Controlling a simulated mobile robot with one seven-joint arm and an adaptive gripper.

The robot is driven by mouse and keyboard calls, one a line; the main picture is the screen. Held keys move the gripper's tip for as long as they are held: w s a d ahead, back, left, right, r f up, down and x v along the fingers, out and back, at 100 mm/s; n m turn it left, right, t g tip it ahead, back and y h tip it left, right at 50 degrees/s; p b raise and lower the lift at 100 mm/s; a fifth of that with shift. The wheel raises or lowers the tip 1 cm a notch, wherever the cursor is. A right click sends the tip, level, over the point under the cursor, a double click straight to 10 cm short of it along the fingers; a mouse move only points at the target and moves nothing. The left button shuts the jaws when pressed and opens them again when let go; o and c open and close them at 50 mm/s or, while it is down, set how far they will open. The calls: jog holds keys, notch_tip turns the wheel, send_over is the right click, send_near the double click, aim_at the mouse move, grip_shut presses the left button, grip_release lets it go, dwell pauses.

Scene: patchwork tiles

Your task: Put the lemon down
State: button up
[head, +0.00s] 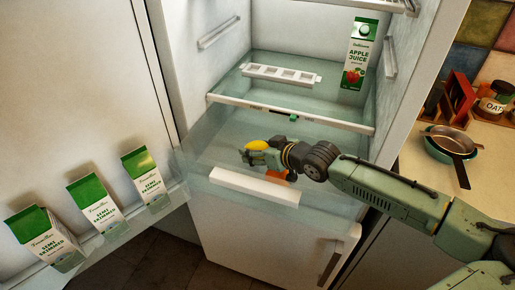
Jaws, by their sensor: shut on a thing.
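A yellow lemon (257,145) shows at the tip of my gripper (246,155) in the head view. My gripper is shut on the lemon, with the arm reaching in from the right. Both are over the clear drawer (205,178) at the bottom of the open fridge. The gripper hides part of the lemon, and I cannot tell whether the lemon touches the drawer floor. An orange thing (279,175) shows in the drawer below the gripper, partly hidden.
A glass shelf (225,90) with a white egg tray (282,75) and an apple juice carton (358,55) is above the drawer. The open door at left holds several milk cartons (96,201). Pans (450,142) stand on the right counter.

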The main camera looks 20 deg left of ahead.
jog(key=shift+f, duration=0.1)
jog(key=shift+f, duration=0.4)
jog(key=shift+f, duration=0.1)
jog(key=o, duration=1.2)
jog(key=shift+o, duration=0.2)
